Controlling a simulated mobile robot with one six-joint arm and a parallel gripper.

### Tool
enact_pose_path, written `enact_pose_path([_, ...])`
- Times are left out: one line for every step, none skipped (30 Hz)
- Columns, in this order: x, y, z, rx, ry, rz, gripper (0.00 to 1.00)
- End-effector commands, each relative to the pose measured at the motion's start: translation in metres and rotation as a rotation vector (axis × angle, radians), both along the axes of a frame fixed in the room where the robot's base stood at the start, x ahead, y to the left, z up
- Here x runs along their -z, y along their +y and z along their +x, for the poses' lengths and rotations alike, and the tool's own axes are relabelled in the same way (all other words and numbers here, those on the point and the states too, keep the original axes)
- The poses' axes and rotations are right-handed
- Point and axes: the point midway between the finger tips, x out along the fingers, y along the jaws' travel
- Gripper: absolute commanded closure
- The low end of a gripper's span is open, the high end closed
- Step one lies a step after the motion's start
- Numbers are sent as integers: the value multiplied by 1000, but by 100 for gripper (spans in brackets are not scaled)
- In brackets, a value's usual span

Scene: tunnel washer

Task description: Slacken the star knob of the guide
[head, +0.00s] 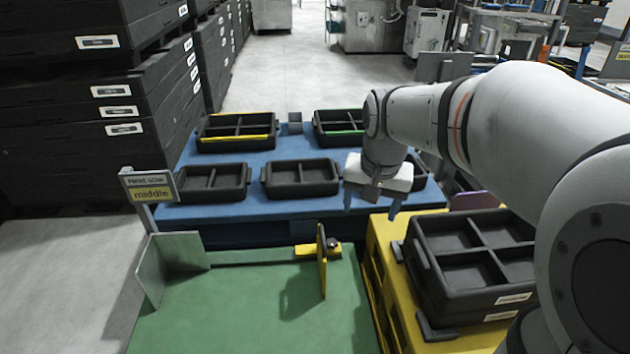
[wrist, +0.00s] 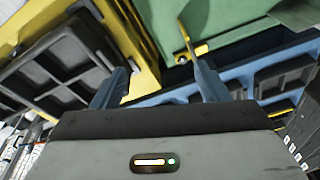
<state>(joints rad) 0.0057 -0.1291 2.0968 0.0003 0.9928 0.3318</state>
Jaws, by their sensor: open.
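The guide (head: 322,262) is an upright yellow plate on a yellow foot at the back right of the green table (head: 240,310). The dark star knob (head: 333,243) sits on the foot beside the plate. My gripper (head: 373,203) is open and empty. It hangs above the near edge of the blue table, right of the guide and higher, apart from it.
Black trays (head: 300,190) line the blue table (head: 285,150). A stacked black crate (head: 435,310) sits on a yellow stand (head: 385,270) at right. The green table's middle is clear.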

Motion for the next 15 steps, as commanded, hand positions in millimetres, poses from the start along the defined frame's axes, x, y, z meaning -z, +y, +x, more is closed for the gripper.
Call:
enact_pose_path([17, 0, 23, 45, 11, 8, 32])
enact_pose_path([21, 0, 35, 76, 16, 13, 32])
enact_pose_path([27, 1, 51, 115, 21, 20, 32])
enact_pose_path([32, 1, 64, 145, 25, 25, 32])
enact_pose_path([38, 1, 75, 175, 30, 30, 32])
enact_pose_path([45, 1, 91, 215, 36, 35, 32])
enact_pose_path([51, 1, 103, 245, 40, 40, 32])
enact_pose_path([58, 1, 115, 275, 44, 44, 32])
enact_pose_path([68, 1, 130, 315, 51, 49, 32])
enact_pose_path([76, 2, 141, 345, 56, 53, 32])
enact_pose_path([83, 2, 153, 375, 59, 57, 32])
enact_pose_path([95, 2, 168, 414, 65, 62, 32])
enact_pose_path([103, 2, 178, 444, 70, 65, 32])
enact_pose_path([113, 2, 189, 474, 74, 69, 32])
enact_pose_path([125, 2, 203, 514, 78, 73, 32])
